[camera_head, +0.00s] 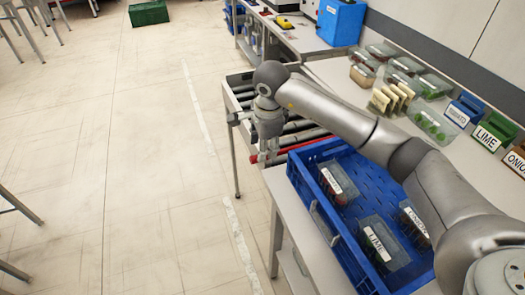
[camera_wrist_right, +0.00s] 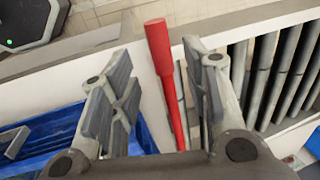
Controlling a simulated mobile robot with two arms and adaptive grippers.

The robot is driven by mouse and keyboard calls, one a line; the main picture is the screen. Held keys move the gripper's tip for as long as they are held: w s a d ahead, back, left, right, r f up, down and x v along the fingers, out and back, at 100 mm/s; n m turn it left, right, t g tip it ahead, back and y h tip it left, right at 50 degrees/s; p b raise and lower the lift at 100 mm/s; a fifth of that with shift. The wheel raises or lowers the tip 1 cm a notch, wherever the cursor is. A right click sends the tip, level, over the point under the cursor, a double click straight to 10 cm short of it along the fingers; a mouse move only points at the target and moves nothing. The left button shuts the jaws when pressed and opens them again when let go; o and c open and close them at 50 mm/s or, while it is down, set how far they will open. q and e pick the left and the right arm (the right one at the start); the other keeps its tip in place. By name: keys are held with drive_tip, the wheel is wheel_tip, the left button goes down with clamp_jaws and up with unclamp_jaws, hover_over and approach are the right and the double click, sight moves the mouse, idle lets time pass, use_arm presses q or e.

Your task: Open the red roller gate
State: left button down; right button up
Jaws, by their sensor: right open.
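The red roller gate shows as a red bar (camera_head: 305,147) along the near end of the rollers in the head view, partly hidden by my right gripper. In the right wrist view a red handle (camera_wrist_right: 167,75) runs between the two open fingers, nearer the right one, with visible gaps on both sides. My right gripper (camera_head: 267,156) points down at the left end of the gate. It is open and holds nothing. I cannot tell whether the handle is at fingertip depth or below. My left gripper is in neither view.
A blue crate (camera_head: 322,214) with several labelled tubs stands on the table just in front of the gate. Rollers (camera_head: 300,127) lie behind the gate. Food containers and label stands line the right side.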

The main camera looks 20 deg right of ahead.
drive_tip(key=shift+w+f+p, duration=0.2)
drive_tip(key=shift+w+f, duration=0.05)
drive_tip(key=shift+f, duration=0.9)
drive_tip(key=shift+w+f+p, duration=0.15)
drive_tip(key=shift+w+f, duration=0.1)
drive_tip(key=shift+f, duration=0.9)
clamp_jaws()
